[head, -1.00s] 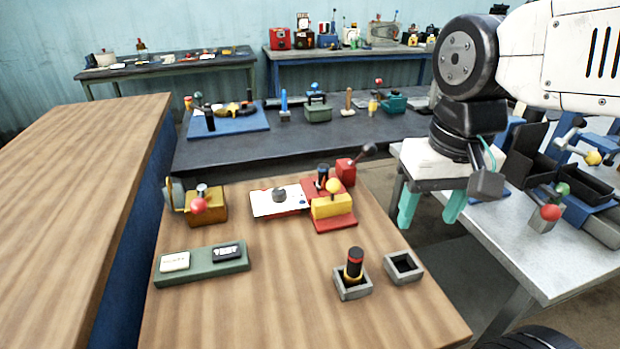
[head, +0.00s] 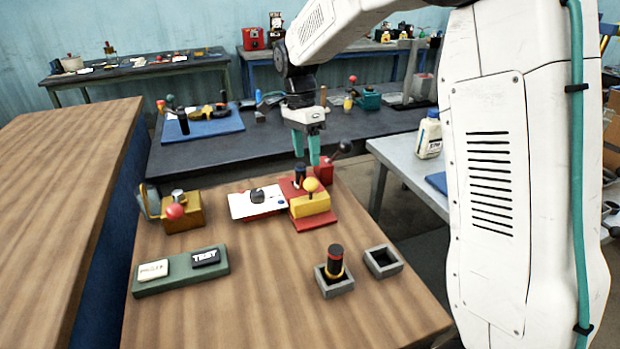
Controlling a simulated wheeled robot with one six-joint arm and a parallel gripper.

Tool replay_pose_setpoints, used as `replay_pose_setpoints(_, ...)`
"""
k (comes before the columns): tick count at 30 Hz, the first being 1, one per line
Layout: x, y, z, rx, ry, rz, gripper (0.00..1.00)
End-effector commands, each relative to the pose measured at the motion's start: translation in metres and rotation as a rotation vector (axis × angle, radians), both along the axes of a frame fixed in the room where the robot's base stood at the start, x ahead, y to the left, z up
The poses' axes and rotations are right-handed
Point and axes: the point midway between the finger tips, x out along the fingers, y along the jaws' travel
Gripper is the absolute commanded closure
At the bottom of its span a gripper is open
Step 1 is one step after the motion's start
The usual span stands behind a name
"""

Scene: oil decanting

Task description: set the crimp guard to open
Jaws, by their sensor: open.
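A red-based unit (head: 314,222) stands on the wooden bench. It carries a yellow block (head: 309,205) with a yellow ball knob (head: 311,185), a dark upright cylinder (head: 299,175) and a red box (head: 325,170) with a black-knobbed lever leaning right. No label shows which part is the crimp guard; the yellow block with its knob may be it, and its setting cannot be told. My gripper (head: 306,157) points down with teal fingers apart and empty. In the picture it is just above the red box and dark cylinder; its exact distance cannot be told.
A white plate (head: 240,207) adjoins the red base. A brass unit with a red knob (head: 174,211) is left. A green tray (head: 181,277) holds two labelled blocks. A black cylinder (head: 335,262) stands in a grey socket beside an empty one (head: 383,262). The bench's front middle is clear.

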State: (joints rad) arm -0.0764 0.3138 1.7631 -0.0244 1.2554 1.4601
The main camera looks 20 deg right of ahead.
Motion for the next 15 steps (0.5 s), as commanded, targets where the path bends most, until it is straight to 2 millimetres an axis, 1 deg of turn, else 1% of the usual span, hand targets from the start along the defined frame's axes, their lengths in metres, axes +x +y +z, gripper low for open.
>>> replay_pose_setpoints(9, -0.010, -0.002, -0.047, 0.000, 0.004, -0.002, 0.45)
replay_pose_setpoints(12, -0.012, -0.003, -0.060, -0.001, 0.003, -0.001, 0.45)
replay_pose_setpoints(15, -0.014, -0.003, -0.068, -0.001, 0.003, -0.001, 0.45)
